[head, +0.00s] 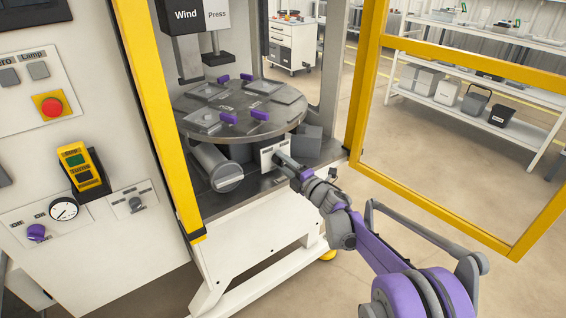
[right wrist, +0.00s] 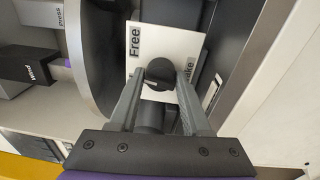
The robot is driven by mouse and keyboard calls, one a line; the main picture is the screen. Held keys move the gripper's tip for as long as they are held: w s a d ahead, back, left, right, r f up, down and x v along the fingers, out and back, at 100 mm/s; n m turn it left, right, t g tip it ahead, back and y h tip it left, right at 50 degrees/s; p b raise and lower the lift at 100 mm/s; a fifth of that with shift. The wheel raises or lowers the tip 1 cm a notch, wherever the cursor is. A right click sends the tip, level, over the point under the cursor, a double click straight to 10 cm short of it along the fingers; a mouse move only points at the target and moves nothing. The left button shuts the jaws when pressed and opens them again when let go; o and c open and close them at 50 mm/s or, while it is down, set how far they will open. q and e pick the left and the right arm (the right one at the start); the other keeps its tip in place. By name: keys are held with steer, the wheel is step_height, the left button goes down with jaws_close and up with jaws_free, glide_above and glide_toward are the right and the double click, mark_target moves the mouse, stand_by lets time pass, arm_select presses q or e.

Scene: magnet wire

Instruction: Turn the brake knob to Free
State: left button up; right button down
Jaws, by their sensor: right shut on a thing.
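The brake knob (right wrist: 159,73) is black and round, on a white label plate (right wrist: 170,40) in the right wrist view. "Free" (right wrist: 134,40) is printed on one side of the plate, and a partly covered word ending like "Brake" is on the other. My right gripper (right wrist: 160,80) has a finger on each side of the knob and is shut on it. In the head view the plate (head: 267,154) sits below the round table, and my right gripper (head: 284,160) reaches it and hides the knob. I cannot tell which word the knob points to. My left gripper is out of view.
The round turntable (head: 225,121) with purple clamps overhangs the plate. A grey cylinder (head: 220,168) lies left of my gripper, and a grey block (head: 304,142) stands right. The yellow left post (head: 158,110) and open yellow-framed door (head: 440,195) flank my right arm.

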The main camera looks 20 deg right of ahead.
steer(key=m, duration=0.6)
steer(key=shift+f, duration=0.1)
steer(key=shift+m, duration=0.5)
steer(key=shift+c, duration=1.9)
jaws_free()
steer(key=p+v, duration=0.1)
steer(key=v, duration=0.9)
steer(key=shift+s, duration=0.5)
steer(key=shift+a, duration=0.1)
steer(key=shift+h, duration=0.4)
